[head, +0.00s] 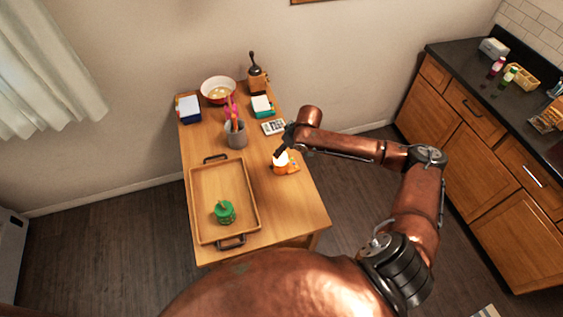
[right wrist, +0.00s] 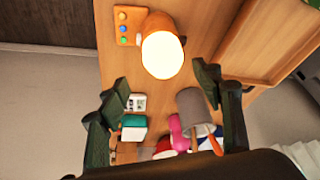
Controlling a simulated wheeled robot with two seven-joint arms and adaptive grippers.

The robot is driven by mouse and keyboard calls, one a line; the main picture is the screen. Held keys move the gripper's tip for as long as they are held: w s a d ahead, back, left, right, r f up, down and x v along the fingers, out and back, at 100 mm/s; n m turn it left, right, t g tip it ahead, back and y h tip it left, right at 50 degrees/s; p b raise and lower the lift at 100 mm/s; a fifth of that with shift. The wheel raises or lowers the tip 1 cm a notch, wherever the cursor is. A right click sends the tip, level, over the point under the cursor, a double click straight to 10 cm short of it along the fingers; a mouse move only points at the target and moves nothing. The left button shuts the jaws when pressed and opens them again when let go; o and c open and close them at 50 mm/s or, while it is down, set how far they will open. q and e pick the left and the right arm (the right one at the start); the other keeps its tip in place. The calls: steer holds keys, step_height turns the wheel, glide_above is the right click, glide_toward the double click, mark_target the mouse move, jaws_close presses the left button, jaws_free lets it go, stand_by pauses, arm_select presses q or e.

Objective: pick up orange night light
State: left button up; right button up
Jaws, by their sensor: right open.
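The orange night light (head: 284,165) stands on the wooden table, right of the tray, with its lamp glowing white. In the right wrist view the night light (right wrist: 162,48) shows its bright round top and an orange base with coloured buttons, ahead of and between the fingers. My right gripper (head: 281,150) is just above and beside it in the head view. The fingers of my right gripper (right wrist: 165,95) are spread apart with nothing between their tips. I cannot tell from the head view whether a finger touches the lamp. My left gripper is not in view.
A wooden tray (head: 197,200) holding a green lidded jar (head: 225,212) lies left of the light. A grey cup (head: 236,139) with utensils, a calculator (head: 273,127), a red-white bowl (head: 218,96) and a coffee grinder (head: 257,80) stand further back. Bare table (head: 295,212) lies in front.

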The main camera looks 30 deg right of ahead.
mark_target(285, 160)
steer(key=x, duration=0.3)
steer(key=p+x, duration=0.1)
steer(key=x, duration=0.1)
steer(key=shift+a+f, duration=0.2)
steer(key=shift+a, duration=0.2)
steer(key=shift+w+f, duration=0.15)
steer(key=shift+f, duration=0.15)
steer(key=c, duration=1)
jaws_close()
